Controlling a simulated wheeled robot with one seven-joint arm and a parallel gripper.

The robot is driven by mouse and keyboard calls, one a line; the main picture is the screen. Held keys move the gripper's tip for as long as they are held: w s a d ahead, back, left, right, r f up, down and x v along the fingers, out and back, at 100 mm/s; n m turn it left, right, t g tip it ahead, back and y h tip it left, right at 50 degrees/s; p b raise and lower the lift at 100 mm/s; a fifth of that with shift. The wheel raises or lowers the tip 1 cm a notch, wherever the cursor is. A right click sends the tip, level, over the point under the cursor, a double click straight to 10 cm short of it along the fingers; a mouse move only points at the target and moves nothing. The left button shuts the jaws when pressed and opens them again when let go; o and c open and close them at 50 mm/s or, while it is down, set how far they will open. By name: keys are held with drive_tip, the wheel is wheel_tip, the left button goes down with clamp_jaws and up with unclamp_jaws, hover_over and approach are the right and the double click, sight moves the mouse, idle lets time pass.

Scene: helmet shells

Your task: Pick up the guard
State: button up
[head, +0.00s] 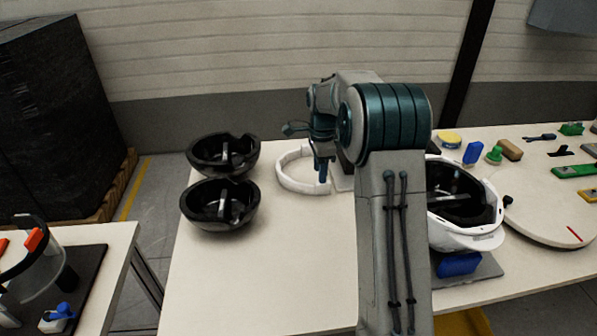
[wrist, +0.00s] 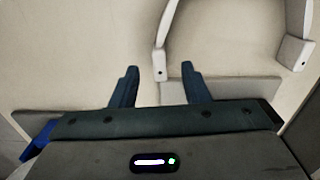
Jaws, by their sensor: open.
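The guard appears to be the white U-shaped band (head: 289,179) lying on the table, left of my arm in the head view. In the wrist view its two ends point toward my gripper, and one arm of the band (wrist: 163,38) reaches close to the fingertips. In the head view my gripper (head: 323,174) points down at the band's right side. My arm hides part of the area behind it.
Two black helmet liners (head: 224,153) (head: 219,204) sit left of the band. The front left of the table is clear.

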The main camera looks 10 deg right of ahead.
sight(319, 194)
wheel_tip(319, 194, down, 6)
drive_tip(key=shift+d+f, duration=0.15)
drive_tip(key=shift+f, duration=0.1)
drive_tip(key=shift+c, duration=0.3)
clamp_jaws()
